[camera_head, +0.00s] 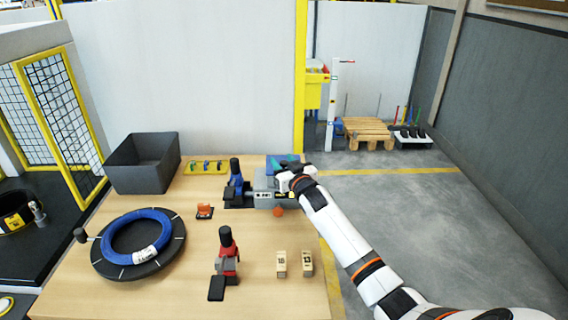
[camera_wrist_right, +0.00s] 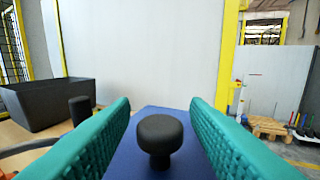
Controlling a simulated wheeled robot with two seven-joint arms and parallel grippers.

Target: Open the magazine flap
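The magazine flap is a blue plate (camera_head: 274,160) on top of a grey machine (camera_head: 262,182) at the back right of the table. In the right wrist view the blue flap (camera_wrist_right: 140,126) carries a black round knob (camera_wrist_right: 160,138). My right gripper (camera_wrist_right: 160,125) has its teal fingers open on either side of the knob, with clear gaps on both sides. In the head view my right gripper (camera_head: 286,168) is over the machine and hides part of the flap. The flap looks closed. My left gripper is not in view.
A blue tool (camera_head: 235,180) stands just left of the machine. An orange round thing (camera_head: 278,212) sits at its front. A dark grey bin (camera_head: 143,165), a blue coil (camera_head: 136,236) on a black disc, a red tool (camera_head: 227,262) and two small blocks (camera_head: 294,264) are on the table.

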